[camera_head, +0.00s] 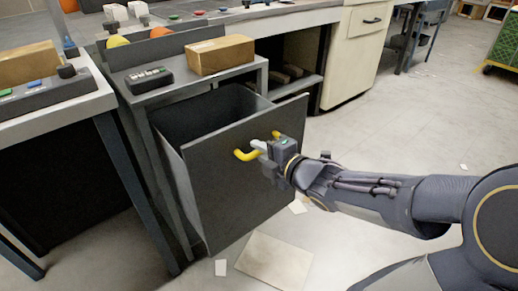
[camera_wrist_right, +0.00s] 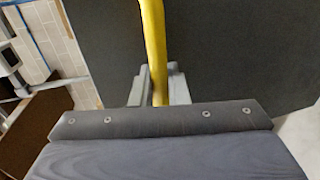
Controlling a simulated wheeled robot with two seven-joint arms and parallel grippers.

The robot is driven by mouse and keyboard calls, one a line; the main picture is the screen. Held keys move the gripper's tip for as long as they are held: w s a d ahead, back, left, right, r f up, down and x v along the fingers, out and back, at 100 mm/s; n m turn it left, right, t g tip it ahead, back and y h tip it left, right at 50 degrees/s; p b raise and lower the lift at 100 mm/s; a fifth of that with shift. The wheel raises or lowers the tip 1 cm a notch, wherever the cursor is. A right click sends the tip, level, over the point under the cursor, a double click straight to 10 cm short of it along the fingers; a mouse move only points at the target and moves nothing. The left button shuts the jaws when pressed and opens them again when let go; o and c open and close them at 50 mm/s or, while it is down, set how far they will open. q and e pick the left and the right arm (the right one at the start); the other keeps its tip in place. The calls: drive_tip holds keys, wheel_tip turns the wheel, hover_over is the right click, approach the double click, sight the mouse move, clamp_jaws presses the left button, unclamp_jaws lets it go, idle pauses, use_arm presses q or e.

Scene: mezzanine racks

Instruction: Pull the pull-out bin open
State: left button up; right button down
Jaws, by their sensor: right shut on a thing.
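The pull-out bin (camera_head: 225,175) is a dark grey box with a flat front panel, set under a small grey table. It stands out from the table, and its open top and dark inside show. A yellow handle (camera_head: 244,155) is fixed to its front; in the right wrist view the handle (camera_wrist_right: 153,45) runs down between the fingers. My right gripper (camera_head: 262,147) is shut on the handle, and its fingers also show in the right wrist view (camera_wrist_right: 158,88). My arm reaches in from the right. My left gripper is not in view.
A cardboard box (camera_head: 220,55) and a black button box (camera_head: 148,80) sit on the table above the bin. A white cabinet (camera_head: 357,55) stands behind. A flat pale sheet (camera_head: 275,262) lies on the floor before the bin. The floor at right is mostly clear.

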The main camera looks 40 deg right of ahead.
drive_tip(key=c, duration=1.8)
unclamp_jaws()
drive_tip(key=shift+o, duration=0.2)
drive_tip(key=p+v, duration=0.4)
drive_tip(key=v, duration=0.3)
drive_tip(key=shift+s, duration=0.4)
drive_tip(key=shift+r, duration=0.1)
